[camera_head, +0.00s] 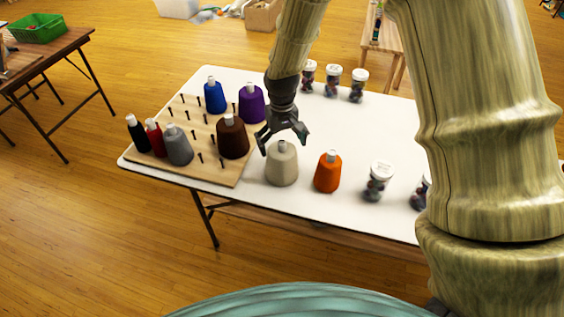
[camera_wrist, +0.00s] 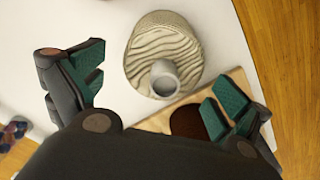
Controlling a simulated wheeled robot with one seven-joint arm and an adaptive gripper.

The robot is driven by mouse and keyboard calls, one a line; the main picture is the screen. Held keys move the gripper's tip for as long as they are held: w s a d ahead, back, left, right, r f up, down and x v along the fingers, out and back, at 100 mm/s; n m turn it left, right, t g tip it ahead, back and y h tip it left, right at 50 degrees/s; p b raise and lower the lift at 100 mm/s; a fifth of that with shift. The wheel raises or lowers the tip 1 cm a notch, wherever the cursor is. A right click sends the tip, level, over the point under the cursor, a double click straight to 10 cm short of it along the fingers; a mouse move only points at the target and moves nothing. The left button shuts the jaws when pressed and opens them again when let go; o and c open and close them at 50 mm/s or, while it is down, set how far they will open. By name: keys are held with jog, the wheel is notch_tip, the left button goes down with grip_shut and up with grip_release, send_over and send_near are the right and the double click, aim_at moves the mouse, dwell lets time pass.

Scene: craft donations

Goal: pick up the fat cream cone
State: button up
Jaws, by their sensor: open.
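The fat cream cone (camera_head: 282,168) stands upright on the white table, just right of the wooden peg board. It is a wide thread cone with a pale tip. In the wrist view the cream cone (camera_wrist: 150,50) shows from above, with wavy thread and a grey-white tip. My gripper (camera_head: 284,140) is open above the cone, its fingers spread to either side. In the wrist view my gripper (camera_wrist: 158,92) has its green-padded fingers wide apart, with the cone's tip between and slightly beyond them. Nothing is held.
An orange cone (camera_head: 328,172) stands close on the right. The peg board (camera_head: 205,172) on the left holds several cones, with a brown cone (camera_head: 232,138) nearest. Jars of buttons, such as one jar (camera_head: 378,182), stand at the right and back. The table's front edge is close to the cream cone.

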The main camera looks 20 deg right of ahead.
aim_at(282, 154)
jog(key=f, duration=0.1)
jog(key=f+p, duration=0.1)
jog(key=f, duration=0.1)
jog(key=shift+s+a+f, duration=0.1)
jog(key=shift+s+f, duration=0.2)
jog(key=shift+s, duration=0.05)
jog(key=shift+f, duration=0.75)
jog(key=shift+c, duration=0.2)
jog(key=c, duration=1)
